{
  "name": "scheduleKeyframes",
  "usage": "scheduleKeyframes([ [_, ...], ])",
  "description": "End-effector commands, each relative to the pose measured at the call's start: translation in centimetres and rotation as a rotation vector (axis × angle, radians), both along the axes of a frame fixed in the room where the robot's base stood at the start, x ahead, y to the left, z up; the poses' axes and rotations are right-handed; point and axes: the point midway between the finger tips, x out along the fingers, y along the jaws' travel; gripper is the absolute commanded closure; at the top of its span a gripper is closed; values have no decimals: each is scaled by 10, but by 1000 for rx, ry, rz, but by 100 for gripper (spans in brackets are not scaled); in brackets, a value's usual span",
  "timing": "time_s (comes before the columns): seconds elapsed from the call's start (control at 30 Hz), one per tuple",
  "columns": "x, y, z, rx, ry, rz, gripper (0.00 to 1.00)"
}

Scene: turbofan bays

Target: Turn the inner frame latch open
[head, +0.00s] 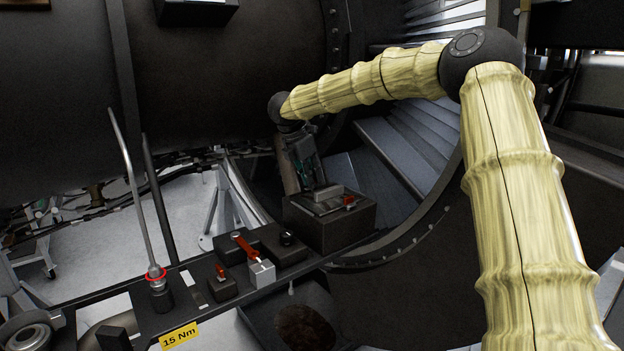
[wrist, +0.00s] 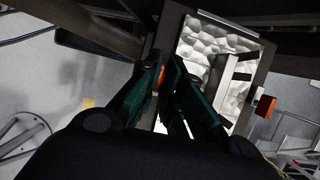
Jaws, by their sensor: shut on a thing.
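A dark box-like frame (head: 330,228) stands at the middle of the head view. In the wrist view the frame (wrist: 260,70) surrounds an opening over a bright, crumpled silvery surface. My gripper (head: 316,183) reaches down to the far left side of the frame. In the wrist view the green fingers of my gripper (wrist: 164,68) are closed around an orange latch (wrist: 161,77) at the frame's left edge, and they hide most of it. A second orange latch (wrist: 265,106) sits free at the frame's right edge; it appears red in the head view (head: 349,201).
A dark ledge (head: 200,290) at the front carries a red-handled tool (head: 246,247) by a grey block (head: 262,273), a small block with a red knob (head: 221,272) and a tall rod (head: 131,185). A large dark cylinder (head: 220,75) hangs behind. A curved rim (head: 410,240) lies right.

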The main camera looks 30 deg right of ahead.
Motion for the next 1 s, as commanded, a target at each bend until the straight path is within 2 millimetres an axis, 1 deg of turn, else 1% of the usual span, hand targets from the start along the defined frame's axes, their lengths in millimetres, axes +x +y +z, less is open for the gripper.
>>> scheduleKeyframes([
  [0.47,0,0,1,1,-3,-13,100],
  [0.5,0,0,1,1,-3,-13,85],
  [0.57,0,0,1,1,-2,-13,74],
  [0.6,0,0,1,1,-2,-13,71],
  [0.87,0,0,0,0,-1,-13,71],
  [1.0,0,2,6,0,-3,-12,71],
])
